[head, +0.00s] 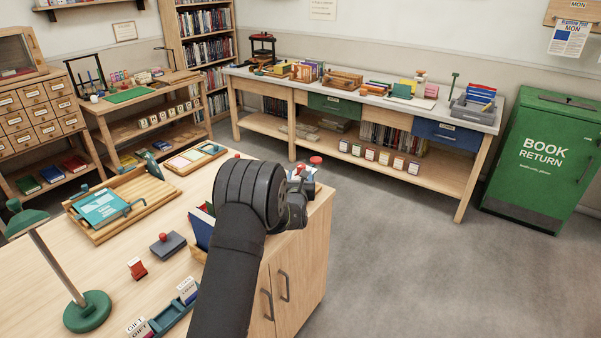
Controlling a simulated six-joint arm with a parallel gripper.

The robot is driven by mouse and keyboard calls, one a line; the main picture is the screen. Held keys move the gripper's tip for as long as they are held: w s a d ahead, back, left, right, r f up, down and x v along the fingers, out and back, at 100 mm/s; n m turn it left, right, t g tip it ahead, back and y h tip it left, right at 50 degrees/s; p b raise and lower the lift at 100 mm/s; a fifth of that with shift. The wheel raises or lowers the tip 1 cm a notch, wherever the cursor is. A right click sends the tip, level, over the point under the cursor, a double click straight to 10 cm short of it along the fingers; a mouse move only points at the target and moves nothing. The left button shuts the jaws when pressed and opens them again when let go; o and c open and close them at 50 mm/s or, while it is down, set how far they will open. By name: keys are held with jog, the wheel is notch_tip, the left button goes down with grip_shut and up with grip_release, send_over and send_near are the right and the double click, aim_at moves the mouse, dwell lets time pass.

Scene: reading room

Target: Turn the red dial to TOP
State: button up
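A small round red knob (316,160), which looks like the red dial, sits at the far right corner of the near wooden counter, on a small pale device mostly hidden by my arm. Its pointer and any TOP mark are too small to read. My gripper (297,205) is just in front of the device, at the counter's right edge. The thick dark wrist hides most of it, and its fingertips do not show clearly. I cannot tell whether it touches anything.
The counter (215,285) also bears a wooden tray (107,231) with a teal book, a dark stamp pad (168,245), a red stamp (137,268) and a green lamp (88,311). Upright books stand left of my arm. Open grey floor lies right of the counter.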

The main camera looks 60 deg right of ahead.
jog(key=v, duration=0.3)
jog(key=shift+s, duration=0.1)
jog(key=shift+c, duration=0.2)
jog(key=m, duration=3.5)
send_near(301, 168)
jog(key=shift+t+y, duration=0.3)
jog(key=shift+t, duration=0.1)
jog(key=x, duration=1.1)
jog(key=shift+d, duration=0.4)
